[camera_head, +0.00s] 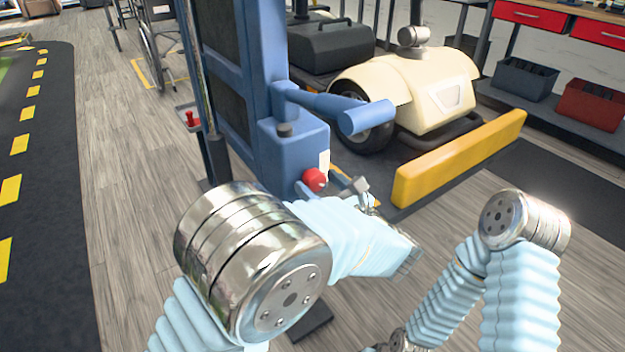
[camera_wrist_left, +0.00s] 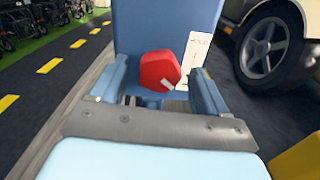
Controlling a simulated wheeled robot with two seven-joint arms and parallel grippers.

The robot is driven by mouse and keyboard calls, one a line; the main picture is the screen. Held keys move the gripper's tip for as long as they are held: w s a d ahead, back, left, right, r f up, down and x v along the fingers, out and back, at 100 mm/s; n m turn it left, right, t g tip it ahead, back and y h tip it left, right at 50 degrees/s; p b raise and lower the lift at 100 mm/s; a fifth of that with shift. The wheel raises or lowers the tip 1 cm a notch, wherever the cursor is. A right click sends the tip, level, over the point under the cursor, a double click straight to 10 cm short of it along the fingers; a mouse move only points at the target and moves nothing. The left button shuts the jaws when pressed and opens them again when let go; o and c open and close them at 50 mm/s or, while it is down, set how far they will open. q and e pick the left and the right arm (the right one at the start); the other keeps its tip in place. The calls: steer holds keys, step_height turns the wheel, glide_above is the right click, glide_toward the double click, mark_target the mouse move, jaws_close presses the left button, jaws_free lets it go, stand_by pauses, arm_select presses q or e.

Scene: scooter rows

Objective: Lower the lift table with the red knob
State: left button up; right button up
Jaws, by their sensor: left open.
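The red knob (camera_head: 315,179) sits low on the front of the blue lift column (camera_head: 290,150), beside a white label. In the left wrist view the knob (camera_wrist_left: 160,71) shows as a red faceted block with a small pale mark. My left gripper (camera_wrist_left: 158,85) is open, with one finger on each side of the knob in that view; I cannot tell whether they touch it. In the head view my left gripper (camera_head: 345,190) is close to the knob and partly hidden by my arm. The lift table carries a cream scooter (camera_head: 430,90). My right gripper is not clearly visible.
A yellow bumper bar (camera_head: 460,158) edges the lift table on the right. A blue handle (camera_head: 365,116) sticks out above the knob. A smaller red knob (camera_head: 190,118) stands on a bracket at left. Wood floor (camera_head: 125,170) is clear at left.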

arm_select(q)
steer(key=c, duration=1)
steer(key=shift+c, duration=0.2)
steer(key=shift+f+n+b, duration=0.2)
steer(key=shift+n+b, duration=0.95)
steer(key=shift+n, duration=0.05)
steer(key=n+b, duration=0.3)
steer(key=shift+f+n, duration=0.1)
steer(key=shift+n, duration=0.2)
steer(key=n+b, duration=0.7)
steer(key=b, duration=0.2)
steer(key=shift+s+f+n, duration=0.1)
steer(key=shift+n, duration=0.3)
steer(key=shift+r+n+b, duration=0.2)
steer(key=shift+n+b, duration=1.1)
steer(key=shift+b, duration=0.05)
